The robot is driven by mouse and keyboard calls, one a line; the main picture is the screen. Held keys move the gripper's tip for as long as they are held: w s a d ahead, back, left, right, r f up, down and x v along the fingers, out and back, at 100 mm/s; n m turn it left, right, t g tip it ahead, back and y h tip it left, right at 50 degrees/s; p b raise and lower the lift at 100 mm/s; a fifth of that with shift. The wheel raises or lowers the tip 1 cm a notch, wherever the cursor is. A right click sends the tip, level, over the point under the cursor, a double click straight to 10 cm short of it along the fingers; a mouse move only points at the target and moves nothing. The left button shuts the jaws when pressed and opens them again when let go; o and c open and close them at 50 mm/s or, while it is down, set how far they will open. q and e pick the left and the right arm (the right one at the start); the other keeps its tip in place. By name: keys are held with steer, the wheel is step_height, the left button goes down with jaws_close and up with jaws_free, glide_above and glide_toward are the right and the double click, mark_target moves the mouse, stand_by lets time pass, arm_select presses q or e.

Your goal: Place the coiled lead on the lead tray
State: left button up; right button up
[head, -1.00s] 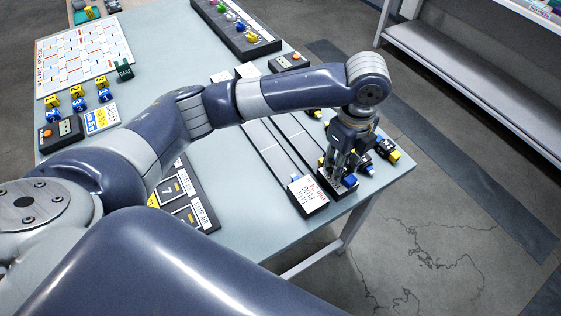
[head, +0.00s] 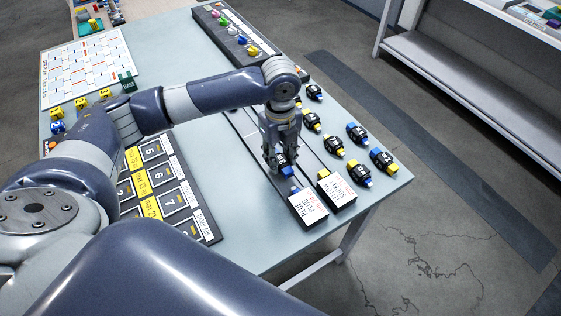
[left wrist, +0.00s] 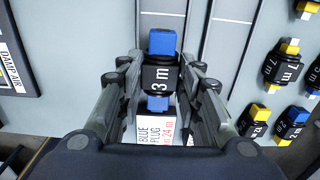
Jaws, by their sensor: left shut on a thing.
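My left gripper (head: 281,160) is shut on a black coiled lead (left wrist: 160,78) marked "3 m", with blue ends. In the head view the held lead (head: 287,171) is partly hidden by the fingers. The gripper points down over the near end of the left long grey lead tray, just behind its white "BLUE PLUG" label (head: 308,205). That label (left wrist: 158,130) also shows below the lead in the left wrist view. I cannot tell whether the lead touches the tray. My right gripper is not in view.
A second long tray with a white label (head: 337,188) lies alongside to the right. Several black leads with blue or yellow ends, such as one (head: 383,160), lie loose right of it. A numbered panel (head: 160,190) lies to the left. A rack with coloured items (head: 235,38) stands at the back.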

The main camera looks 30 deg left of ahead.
mark_target(281, 159)
arm_select(q)
steer(key=shift+f, duration=1.65)
steer(key=shift+f, duration=0.1)
steer(key=o, duration=1.1)
step_height(281, 159, up, 12)
steer(key=shift+r, duration=0.15)
steer(key=shift+d, duration=0.15)
